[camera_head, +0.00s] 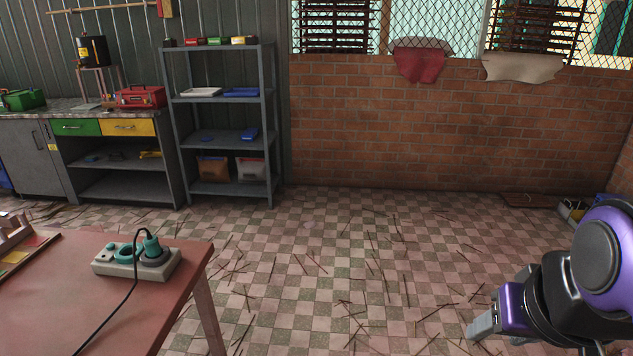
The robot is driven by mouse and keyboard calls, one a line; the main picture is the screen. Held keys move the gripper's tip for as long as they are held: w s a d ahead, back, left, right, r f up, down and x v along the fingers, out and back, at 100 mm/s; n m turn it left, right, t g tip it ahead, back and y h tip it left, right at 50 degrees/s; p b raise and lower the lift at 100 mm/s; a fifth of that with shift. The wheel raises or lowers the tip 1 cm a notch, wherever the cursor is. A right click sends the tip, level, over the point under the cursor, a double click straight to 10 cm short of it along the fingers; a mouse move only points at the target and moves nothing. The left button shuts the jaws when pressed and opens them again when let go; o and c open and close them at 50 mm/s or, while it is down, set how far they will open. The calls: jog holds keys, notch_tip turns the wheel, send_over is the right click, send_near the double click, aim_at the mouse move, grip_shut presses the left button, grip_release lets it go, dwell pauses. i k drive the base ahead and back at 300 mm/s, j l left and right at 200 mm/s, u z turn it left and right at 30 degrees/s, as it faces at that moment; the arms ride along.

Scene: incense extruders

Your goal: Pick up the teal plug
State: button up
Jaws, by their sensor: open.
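The teal plug (151,246) stands upright in the right socket of a pale power strip (128,270). A black cable loops up from the plug's top and runs down across the table toward the bottom of the picture. The strip lies near the right end of a reddish table (163,302). My gripper (474,328) is at the lower right, well away from the table and over the floor. It is empty, and its far finger is partly hidden by the arm.
A tray with wooden parts (15,252) sits at the table's left. Thin sticks lie scattered on the chequered floor (330,270), which is otherwise open between the table and my arm. A grey shelf (221,104) and a workbench stand along the back left wall.

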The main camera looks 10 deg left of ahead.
aim_at(153, 251)
jog(key=i+u, duration=0.35)
jog(key=i, duration=0.15)
jog(key=i+l+u, duration=0.1)
jog(key=i+u, duration=0.5)
jog(key=u, duration=0.2)
jog(key=i+l+u, duration=0.1)
jog(key=u, duration=0.25)
jog(key=i+l+u, duration=0.15)
jog(key=i+u, duration=0.25)
jog(key=k, duration=0.1)
